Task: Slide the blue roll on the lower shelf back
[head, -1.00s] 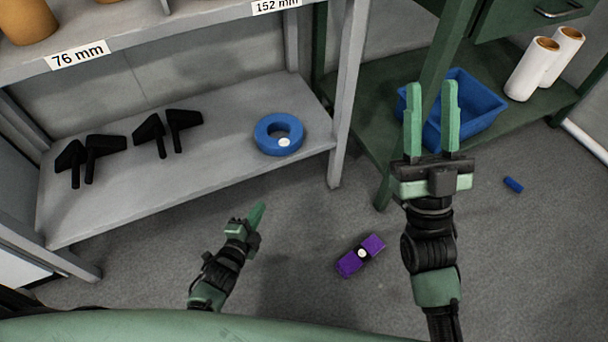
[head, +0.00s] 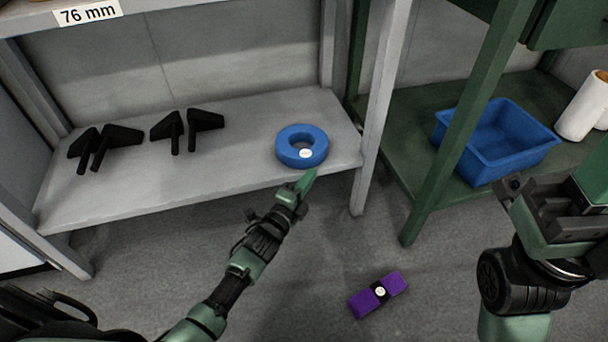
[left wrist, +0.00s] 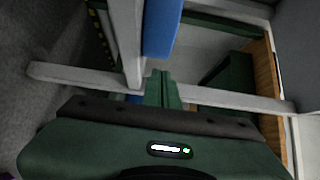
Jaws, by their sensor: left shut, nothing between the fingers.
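The blue roll (head: 286,147) is a flat ring with a white label, lying near the front right edge of the grey lower shelf (head: 235,180). Its edge also shows in the left wrist view (left wrist: 160,28). My left gripper (head: 308,178) is shut and empty, its green fingertips just in front of the roll near the shelf's front edge. In the left wrist view the closed fingers (left wrist: 160,86) point toward the roll, with a small gap seeming to remain. My right gripper (head: 575,205) is at the right edge, its fingers not clearly shown.
Black brackets (head: 112,140) lie to the left on the same shelf. A grey shelf post (head: 372,120) stands right of the roll. A blue bin (head: 497,150) and white roll (head: 582,108) sit on the green bench's lower shelf. A purple object (head: 362,302) lies on the floor.

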